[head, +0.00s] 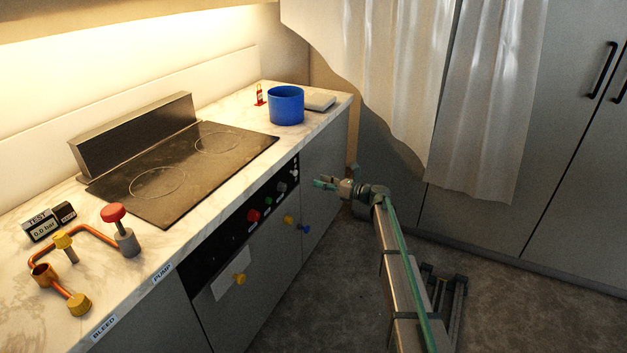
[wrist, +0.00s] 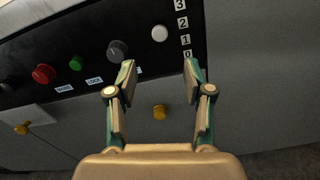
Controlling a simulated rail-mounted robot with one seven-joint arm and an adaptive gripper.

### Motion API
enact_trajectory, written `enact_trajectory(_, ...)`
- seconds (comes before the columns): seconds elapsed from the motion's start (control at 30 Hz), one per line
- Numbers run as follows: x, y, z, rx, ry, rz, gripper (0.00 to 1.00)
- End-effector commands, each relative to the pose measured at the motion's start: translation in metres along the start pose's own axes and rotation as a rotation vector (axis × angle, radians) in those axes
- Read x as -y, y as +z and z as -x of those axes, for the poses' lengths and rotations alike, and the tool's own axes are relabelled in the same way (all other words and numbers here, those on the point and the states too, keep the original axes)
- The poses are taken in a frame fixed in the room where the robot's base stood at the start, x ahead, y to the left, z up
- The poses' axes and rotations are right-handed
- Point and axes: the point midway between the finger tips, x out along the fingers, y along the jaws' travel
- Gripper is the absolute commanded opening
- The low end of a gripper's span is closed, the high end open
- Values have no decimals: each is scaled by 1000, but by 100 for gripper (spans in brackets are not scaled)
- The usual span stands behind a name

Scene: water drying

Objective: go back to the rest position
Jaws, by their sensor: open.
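My gripper (head: 325,184) is open and empty in the head view, held in the air in front of the counter's cabinet face. In the wrist view my gripper (wrist: 160,80) shows its two fingers spread apart with nothing between them. Ahead of it is the black control panel (wrist: 90,45) with a red knob (wrist: 43,74), a green button (wrist: 75,63), a grey knob (wrist: 117,50) and a white button (wrist: 160,33). A yellow knob (wrist: 159,112) on the cabinet front shows between the fingers, beyond them. The fingers appear apart from the panel.
On the counter stand a blue pot (head: 286,105), a dark cooktop (head: 185,170), a red-handled valve (head: 118,228), copper piping (head: 95,237) and a test gauge (head: 40,226). A white curtain (head: 480,110) hangs before grey cabinets at the back. The floor (head: 310,300) in front of the counter is open.

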Motion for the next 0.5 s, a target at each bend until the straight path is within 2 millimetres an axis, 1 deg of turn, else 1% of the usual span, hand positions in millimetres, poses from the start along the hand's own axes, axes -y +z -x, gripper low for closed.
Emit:
enact_trajectory(0.13, 0, 0, 6, 0, 1, 0, 51)
enact_trajectory(0.5, 0, 0, 6, 0, 1, 17, 51)
